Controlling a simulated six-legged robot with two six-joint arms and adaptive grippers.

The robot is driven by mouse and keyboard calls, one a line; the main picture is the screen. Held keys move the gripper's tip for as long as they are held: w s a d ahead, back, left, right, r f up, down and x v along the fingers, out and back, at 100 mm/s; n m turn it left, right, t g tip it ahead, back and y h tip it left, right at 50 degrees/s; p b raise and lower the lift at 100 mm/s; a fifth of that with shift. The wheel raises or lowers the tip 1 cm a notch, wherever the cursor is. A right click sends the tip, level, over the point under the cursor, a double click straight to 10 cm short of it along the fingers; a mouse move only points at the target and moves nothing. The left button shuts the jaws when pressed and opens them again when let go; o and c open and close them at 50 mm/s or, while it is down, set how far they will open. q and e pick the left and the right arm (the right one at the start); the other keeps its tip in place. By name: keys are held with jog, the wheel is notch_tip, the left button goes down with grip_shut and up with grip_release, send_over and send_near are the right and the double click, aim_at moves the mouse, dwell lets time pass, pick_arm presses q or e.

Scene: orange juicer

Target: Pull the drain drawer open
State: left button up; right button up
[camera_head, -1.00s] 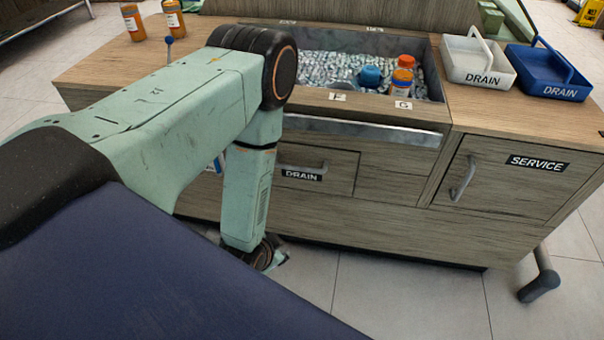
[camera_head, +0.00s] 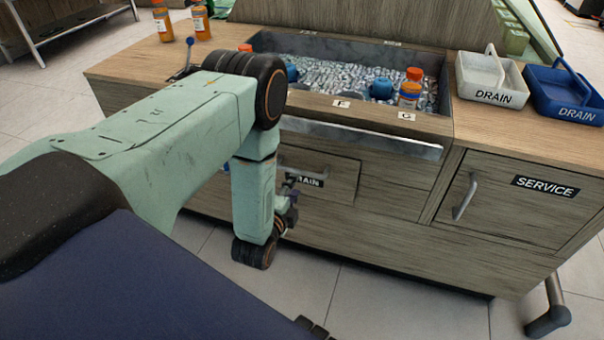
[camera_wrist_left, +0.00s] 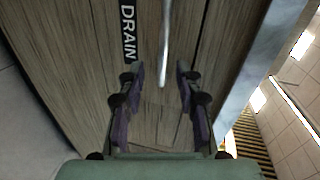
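The drain drawer (camera_head: 340,178) is a wooden front marked DRAIN, below the steel-edged basin in the head view, and it looks shut. Its label (camera_wrist_left: 128,32) shows in the left wrist view. Its handle (camera_wrist_left: 165,40) is a pale bar there, lying between my finger lines. My left gripper (camera_wrist_left: 160,68) is open, one finger on each side of the handle's near end. I cannot tell whether they touch. In the head view my left gripper (camera_head: 290,188) is at the drawer front and hides part of the label and handle. My right gripper is not in view.
The basin (camera_head: 430,148) above holds bottles and grey pieces. A service door (camera_head: 510,200) with a handle is at the right. A white tray (camera_head: 492,95) and a blue tray (camera_head: 565,110) stand on the counter. The floor (camera_head: 390,305) in front is clear.

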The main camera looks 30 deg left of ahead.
aim_at(302, 172)
pick_arm(q)
jog(key=shift+m, duration=0.5)
jog(key=shift+r+b+x, duration=0.2)
jog(key=shift+b+x, duration=1.5)
jog(key=shift+x, duration=2.3)
jog(key=shift+c, duration=0.3)
grip_shut()
